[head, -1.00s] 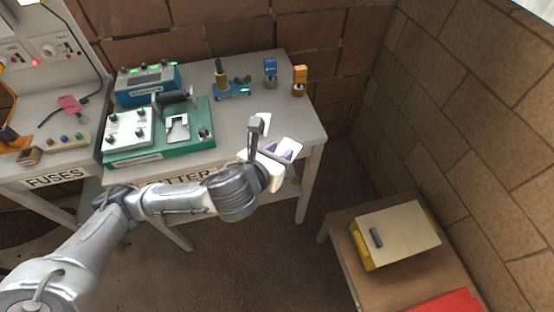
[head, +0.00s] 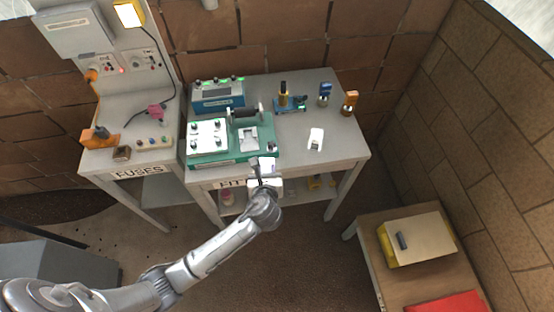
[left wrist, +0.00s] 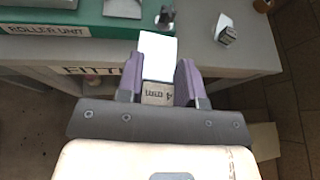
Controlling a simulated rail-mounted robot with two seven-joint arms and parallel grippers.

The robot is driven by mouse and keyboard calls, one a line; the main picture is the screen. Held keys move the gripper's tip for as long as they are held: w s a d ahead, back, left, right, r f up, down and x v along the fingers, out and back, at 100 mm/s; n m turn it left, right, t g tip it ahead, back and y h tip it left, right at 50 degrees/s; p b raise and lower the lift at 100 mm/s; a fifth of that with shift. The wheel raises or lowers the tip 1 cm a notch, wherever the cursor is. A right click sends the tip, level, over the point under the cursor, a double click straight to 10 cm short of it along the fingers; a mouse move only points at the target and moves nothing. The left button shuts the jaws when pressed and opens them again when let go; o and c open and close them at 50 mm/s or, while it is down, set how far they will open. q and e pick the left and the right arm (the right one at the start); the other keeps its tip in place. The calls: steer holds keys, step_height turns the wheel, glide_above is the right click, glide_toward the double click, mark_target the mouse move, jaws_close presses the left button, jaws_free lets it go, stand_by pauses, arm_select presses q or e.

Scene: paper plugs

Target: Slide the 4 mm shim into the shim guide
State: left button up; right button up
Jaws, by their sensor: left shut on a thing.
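My left gripper (head: 264,172) is at the front edge of the FITTER table, just in front of the green roller unit. In the left wrist view its purple fingers (left wrist: 160,85) are shut on a white shim (left wrist: 157,52). The shim's tan tag (left wrist: 157,94) has small lettering that I cannot read surely. The shim's far end points toward the roller unit's green base (left wrist: 60,20). A grey metal piece with a slot (head: 249,139) on that base may be the shim guide; its near edge also shows in the left wrist view (left wrist: 122,8). My right gripper is not in view.
Another white-topped piece (head: 315,139) lies on the table to the right. White panels with black knobs (head: 207,135) stand left of the grey piece. A blue box (head: 217,96) and small coloured tools (head: 290,103) stand behind. The table's right front is clear.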

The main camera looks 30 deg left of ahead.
arm_select(q)
steer(key=a+f+n+g+y+p, duration=0.1)
steer(key=a+f, duration=0.4)
steer(key=shift+a+n, duration=0.25)
steer(key=shift+n, duration=0.15)
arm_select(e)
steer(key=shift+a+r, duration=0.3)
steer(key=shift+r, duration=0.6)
arm_select(q)
steer(key=shift+w+a+f+p, duration=0.1)
steer(key=shift+w+a+p, duration=0.35)
steer(key=shift+w+a, duration=0.55)
steer(key=shift+w+a+p, duration=0.4)
steer(key=shift+w+a, duration=0.4)
steer(key=shift+w, duration=0.3)
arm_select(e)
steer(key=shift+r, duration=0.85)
arm_select(q)
steer(key=shift+p, duration=0.35)
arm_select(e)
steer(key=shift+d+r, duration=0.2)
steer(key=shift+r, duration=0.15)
